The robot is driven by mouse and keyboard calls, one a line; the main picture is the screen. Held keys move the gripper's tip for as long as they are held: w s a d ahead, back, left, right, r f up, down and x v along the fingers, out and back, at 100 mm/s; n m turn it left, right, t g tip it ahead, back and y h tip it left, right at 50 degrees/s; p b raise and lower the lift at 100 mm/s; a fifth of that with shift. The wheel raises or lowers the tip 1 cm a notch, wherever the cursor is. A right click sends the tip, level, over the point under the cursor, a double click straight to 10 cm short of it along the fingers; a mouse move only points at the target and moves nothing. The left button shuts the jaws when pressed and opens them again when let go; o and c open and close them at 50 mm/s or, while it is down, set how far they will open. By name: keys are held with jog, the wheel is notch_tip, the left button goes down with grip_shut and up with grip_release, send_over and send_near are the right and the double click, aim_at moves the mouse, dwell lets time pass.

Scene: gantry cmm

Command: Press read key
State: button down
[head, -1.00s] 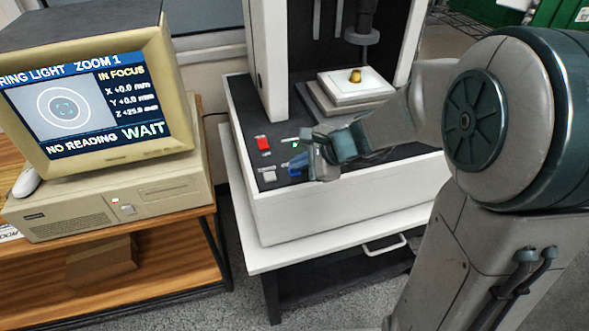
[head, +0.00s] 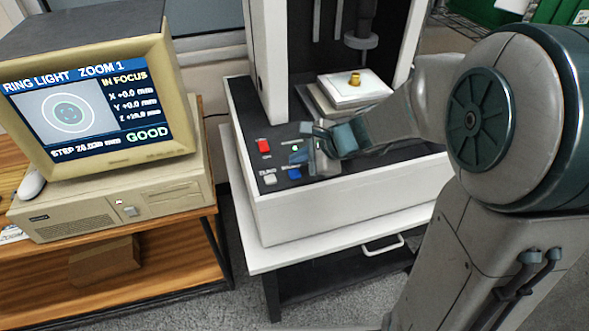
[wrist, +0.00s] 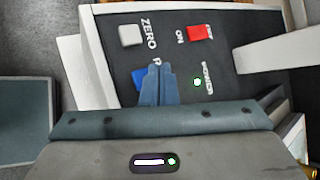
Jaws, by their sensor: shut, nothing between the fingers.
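The blue key (head: 295,173) sits on the dark control panel, right of the white ZERO key (head: 270,179). In the wrist view the blue key (wrist: 138,78) is partly hidden behind the fingers, and its label is mostly covered. My gripper (wrist: 155,66) is shut and empty, its fingertips over the panel beside the blue key. In the head view my gripper (head: 298,155) is just behind the blue key, which shows clear of the fingers. The monitor (head: 85,105) shows a STEP value and GOOD.
A red ON key (head: 263,146) and a lit green lamp (head: 295,147) are on the same panel. A brass part (head: 355,78) stands on the white plate behind, under the gantry's vertical head (head: 361,42).

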aim_at(299, 174)
jog(key=shift+r+p, duration=1.3)
jog(key=shift+r, duration=0.7)
jog(key=shift+f, duration=0.1)
jog(key=s+d+r+n+g+h, duration=0.1)
jog(key=s+d+n+h, duration=0.3)
jog(key=s, duration=0.5)
jog(key=s+d+r+n+h, duration=0.1)
jog(key=s+d+n+h, duration=0.2)
jog(key=s+d+n, duration=0.5)
jog(key=s+n, duration=0.1)
jog(key=n, duration=0.2)
jog(key=shift+s+d+g+h, duration=0.2)
jog(key=shift+d+g+h, duration=0.2)
jog(key=shift+r, duration=0.1)
dwell(1.1)
